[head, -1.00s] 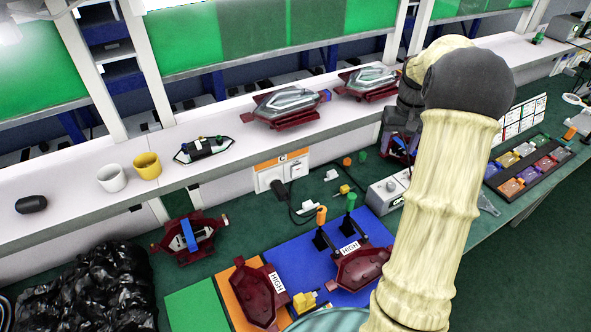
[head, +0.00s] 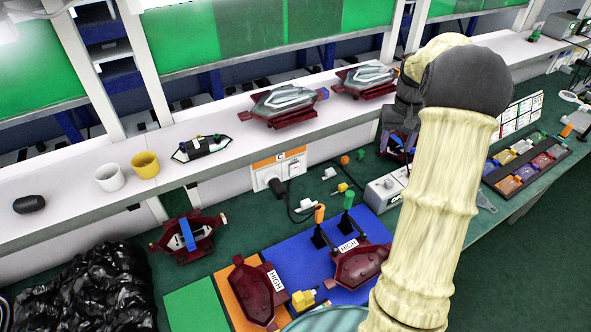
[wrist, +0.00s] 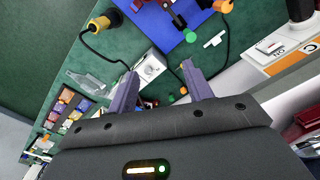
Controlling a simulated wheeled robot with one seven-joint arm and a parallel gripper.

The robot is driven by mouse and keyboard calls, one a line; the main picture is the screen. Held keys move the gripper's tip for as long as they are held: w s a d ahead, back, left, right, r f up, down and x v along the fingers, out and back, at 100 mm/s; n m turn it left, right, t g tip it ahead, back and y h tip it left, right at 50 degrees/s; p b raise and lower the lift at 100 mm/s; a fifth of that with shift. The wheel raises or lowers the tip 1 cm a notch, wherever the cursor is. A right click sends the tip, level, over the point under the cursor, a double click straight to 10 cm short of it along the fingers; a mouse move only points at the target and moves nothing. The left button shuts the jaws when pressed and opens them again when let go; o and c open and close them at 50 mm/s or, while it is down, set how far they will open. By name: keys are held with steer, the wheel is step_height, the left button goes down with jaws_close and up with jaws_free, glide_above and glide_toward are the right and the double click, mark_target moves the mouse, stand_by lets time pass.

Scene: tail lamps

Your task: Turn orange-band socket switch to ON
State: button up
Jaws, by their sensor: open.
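The orange-band socket (head: 265,178) is a white wall unit below the shelf, with an orange strip marked C above it. A black plug (head: 278,188) with a cord sits in its left part, and a white switch (head: 295,168) is at its right. I cannot tell the switch's position. My gripper (wrist: 160,74) is open and empty, over the bench to the right of the socket in the head view, apart from it.
A grey-white box (head: 380,194) and small coloured parts lie on the green bench near the socket. Dark red lamp housings stand on the shelf (head: 220,165) and bench. The black cord (wrist: 228,45) runs across the bench. A tray of coloured pieces (head: 525,168) is at right.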

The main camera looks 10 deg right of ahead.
steer(key=shift+a+f, duration=0.1)
steer(key=shift+f, duration=0.2)
steer(key=c, duration=0.4)
steer(key=f+b, duration=0.1)
steer(key=f, duration=0.2)
steer(key=a+f+n+t+b, duration=0.1)
steer(key=f, duration=0.2)
steer(key=w+a+f+n, duration=0.1)
steer(key=f, duration=0.2)
steer(key=shift+w+a+f+t+h+b, duration=0.1)
steer(key=shift+a+f+t+h+b, duration=0.2)
steer(key=shift+f+h+b, duration=0.1)
jaws_close()
steer(key=s+a+f+n+t+y+b, duration=0.1)
steer(key=a+f+n+t+y+b, duration=0.4)
steer(key=a+f, duration=0.5)
steer(key=s+a+f+n+t+y+b, duration=0.3)
steer(key=a+f+t+b, duration=0.4)
steer(key=a, duration=0.6)
steer(key=d+r+m+t+h+b, duration=0.1)
steer(key=d+r+m+t+b, duration=0.2)
steer(key=d+t, duration=0.3)
steer(key=shift+w+r+m+t, duration=0.35)
steer(key=shift+r+m+t, duration=0.25)
steer(key=shift+t, duration=0.3)
